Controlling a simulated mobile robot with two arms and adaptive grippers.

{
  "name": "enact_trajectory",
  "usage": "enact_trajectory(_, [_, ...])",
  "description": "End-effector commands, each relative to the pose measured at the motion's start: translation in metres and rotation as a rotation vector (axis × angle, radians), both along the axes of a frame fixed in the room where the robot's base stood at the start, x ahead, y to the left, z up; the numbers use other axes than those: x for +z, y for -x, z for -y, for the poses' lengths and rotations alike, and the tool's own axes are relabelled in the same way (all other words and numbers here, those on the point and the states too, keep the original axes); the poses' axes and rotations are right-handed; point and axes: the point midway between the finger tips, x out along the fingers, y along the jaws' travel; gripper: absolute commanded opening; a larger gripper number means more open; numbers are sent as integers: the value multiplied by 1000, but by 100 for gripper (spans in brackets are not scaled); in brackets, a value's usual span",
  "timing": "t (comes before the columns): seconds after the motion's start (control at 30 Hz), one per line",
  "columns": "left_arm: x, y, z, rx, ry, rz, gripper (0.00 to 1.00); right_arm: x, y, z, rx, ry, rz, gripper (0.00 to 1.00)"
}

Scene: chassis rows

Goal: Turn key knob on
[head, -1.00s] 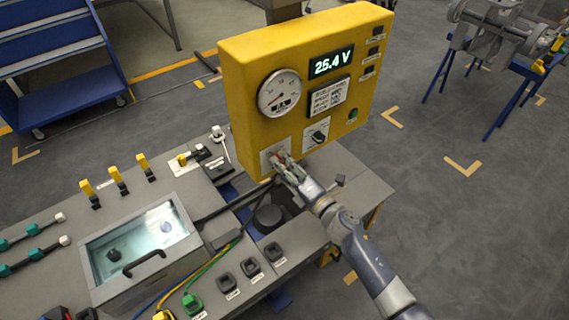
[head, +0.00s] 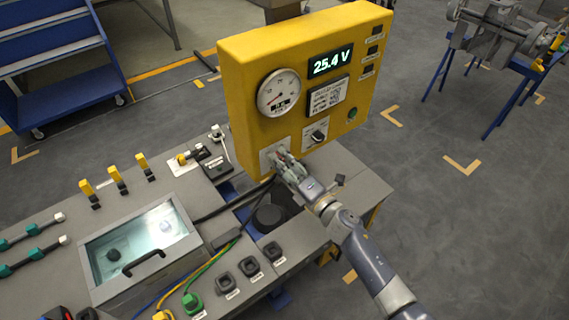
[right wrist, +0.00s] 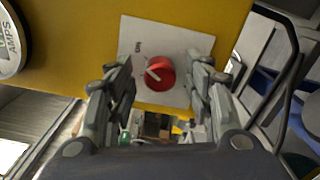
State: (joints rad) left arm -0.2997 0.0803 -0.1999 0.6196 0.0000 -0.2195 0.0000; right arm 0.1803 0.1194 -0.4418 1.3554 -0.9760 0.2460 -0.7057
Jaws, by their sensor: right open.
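The red key knob (right wrist: 160,73) sits on a pale square plate (right wrist: 150,35) on the yellow panel box, with a light pointer mark aimed to the left in the right wrist view. In the head view my right gripper (head: 280,157) is at the lower left of the panel and hides the knob. In the right wrist view my right gripper (right wrist: 161,80) is open, with one finger on each side of the knob. Gaps show between the knob and both fingers. My left gripper is not in view.
The yellow panel box (head: 240,110) carries a round gauge (head: 279,92), a display (head: 329,63) reading 25.4 V and a black selector knob (head: 318,136). Below it, the grey bench (head: 60,190) holds a glass-lidded box (head: 140,242), switches and cables.

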Motion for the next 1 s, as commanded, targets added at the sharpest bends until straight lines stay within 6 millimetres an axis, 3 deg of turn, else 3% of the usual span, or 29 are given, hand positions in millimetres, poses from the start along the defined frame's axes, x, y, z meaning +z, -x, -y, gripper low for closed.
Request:
enact_trajectory(0.17, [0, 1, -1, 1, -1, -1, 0, -1, 8, 6, 0, 1, 0, 48])
enact_trajectory(0.7, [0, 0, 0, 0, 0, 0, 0, -1, 87, 64, 0, -1, -2, 48])
enact_trajectory(1.0, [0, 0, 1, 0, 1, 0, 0, 0, 97, 71, -1, 0, 0, 48])
